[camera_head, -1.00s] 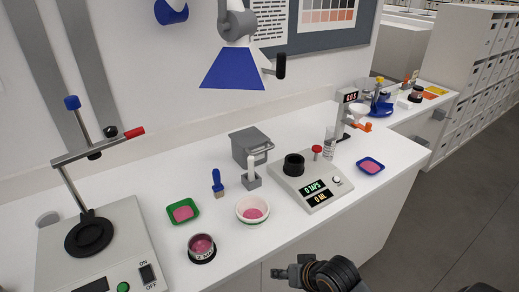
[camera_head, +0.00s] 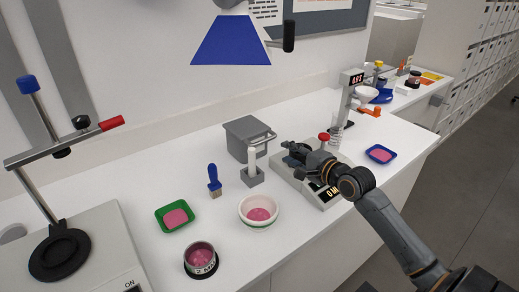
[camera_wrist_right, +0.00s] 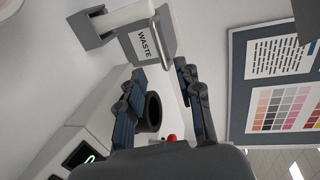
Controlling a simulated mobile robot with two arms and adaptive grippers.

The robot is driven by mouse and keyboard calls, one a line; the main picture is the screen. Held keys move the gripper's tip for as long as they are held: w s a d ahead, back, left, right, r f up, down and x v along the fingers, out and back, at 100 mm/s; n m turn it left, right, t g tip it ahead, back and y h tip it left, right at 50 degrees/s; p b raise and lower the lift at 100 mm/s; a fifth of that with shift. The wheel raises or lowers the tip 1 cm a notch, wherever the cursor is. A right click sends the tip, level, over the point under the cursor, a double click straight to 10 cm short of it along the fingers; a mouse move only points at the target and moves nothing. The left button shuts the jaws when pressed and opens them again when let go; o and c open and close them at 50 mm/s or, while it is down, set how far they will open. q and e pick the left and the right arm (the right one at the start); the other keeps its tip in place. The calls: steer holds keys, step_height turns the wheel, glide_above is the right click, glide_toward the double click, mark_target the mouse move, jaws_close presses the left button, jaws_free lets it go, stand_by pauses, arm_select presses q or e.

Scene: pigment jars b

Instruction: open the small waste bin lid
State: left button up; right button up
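The small waste bin (camera_head: 240,141) is a grey box at the back of the counter with its lid (camera_head: 246,127) down. A pale bar handle (camera_head: 262,138) sticks out on its front right side. In the right wrist view the bin's WASTE label (camera_wrist_right: 143,43) shows ahead of the fingertips. My right gripper (camera_head: 288,152) is to the right of the bin, above the scale, apart from the handle. In the right wrist view my right gripper (camera_wrist_right: 161,78) has its fingers spread with nothing between them. My left gripper is not in view.
A white pestle in a grey holder (camera_head: 253,175) stands just in front of the bin. The scale (camera_head: 322,193) with a black cup and a red-capped bottle (camera_head: 324,138) lie near my right arm. A white bowl (camera_head: 259,221) and green tray (camera_head: 165,213) stand further left.

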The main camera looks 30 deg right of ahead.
mark_target(262, 142)
steer(key=p+x, duration=0.1)
steer(key=x, duration=1.1)
steer(key=shift+w+f, duration=0.25)
steer(key=shift+w, duration=0.05)
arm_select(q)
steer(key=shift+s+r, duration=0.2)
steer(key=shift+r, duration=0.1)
arm_select(e)
steer(key=shift+w+a+f, duration=0.1)
steer(key=shift+w+f, duration=0.05)
steer(key=shift+w, duration=0.55)
jaws_close()
